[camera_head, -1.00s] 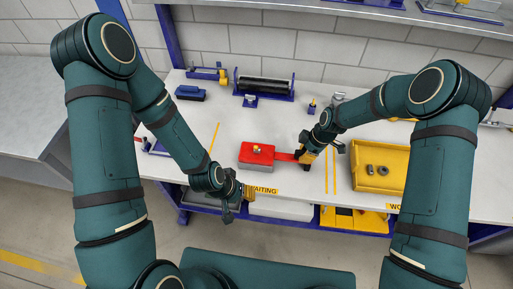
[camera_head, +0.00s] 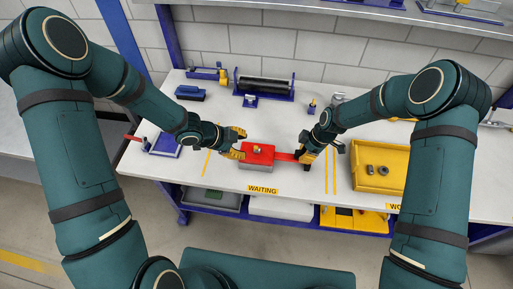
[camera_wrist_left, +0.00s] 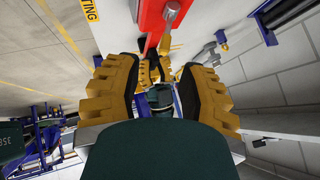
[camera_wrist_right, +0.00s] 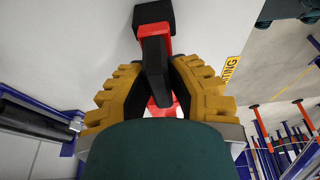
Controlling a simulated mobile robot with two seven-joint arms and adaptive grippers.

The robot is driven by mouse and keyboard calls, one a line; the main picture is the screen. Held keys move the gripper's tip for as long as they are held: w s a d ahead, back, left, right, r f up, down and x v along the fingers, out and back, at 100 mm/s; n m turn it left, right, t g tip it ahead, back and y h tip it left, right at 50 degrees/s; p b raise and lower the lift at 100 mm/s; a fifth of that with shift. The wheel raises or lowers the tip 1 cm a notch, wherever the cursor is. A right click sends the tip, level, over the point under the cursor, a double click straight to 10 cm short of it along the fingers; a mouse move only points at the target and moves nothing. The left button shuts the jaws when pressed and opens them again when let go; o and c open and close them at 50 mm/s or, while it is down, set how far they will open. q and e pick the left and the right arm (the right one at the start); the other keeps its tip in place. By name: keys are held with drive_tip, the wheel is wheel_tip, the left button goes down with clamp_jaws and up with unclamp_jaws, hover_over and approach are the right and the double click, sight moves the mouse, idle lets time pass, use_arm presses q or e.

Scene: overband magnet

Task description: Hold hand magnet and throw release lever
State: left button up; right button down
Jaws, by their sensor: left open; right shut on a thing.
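The hand magnet (camera_head: 262,153) is a red block with a grey lower part, at the table's front behind the WAITING label. Its bar handle (camera_head: 286,157) points right. My right gripper (camera_head: 306,157) is shut on the handle's dark grip (camera_wrist_right: 155,62). My left gripper (camera_head: 238,143) is open and empty, just left of the block. The left wrist view shows the red block (camera_wrist_left: 152,22) beyond its spread yellow fingers.
A yellow bin (camera_head: 378,184) with several dark parts stands to the right. A blue fixture (camera_head: 165,146) with a red handle is at the left edge. A roller unit (camera_head: 264,86) and blue block (camera_head: 190,93) stand at the back. The table between is mostly clear.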

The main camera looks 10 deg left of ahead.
sight(256, 150)
use_arm(q)
drive_tip(key=shift+m, duration=0.7)
drive_tip(key=shift+w+x, duration=0.15)
drive_tip(key=shift+x, duration=2)
drive_tip(key=shift+w+x, duration=0.2)
drive_tip(key=shift+x, duration=1.95)
drive_tip(key=shift+a, duration=0.15)
clamp_jaws()
drive_tip(key=shift+o, duration=0.4)
unclamp_jaws()
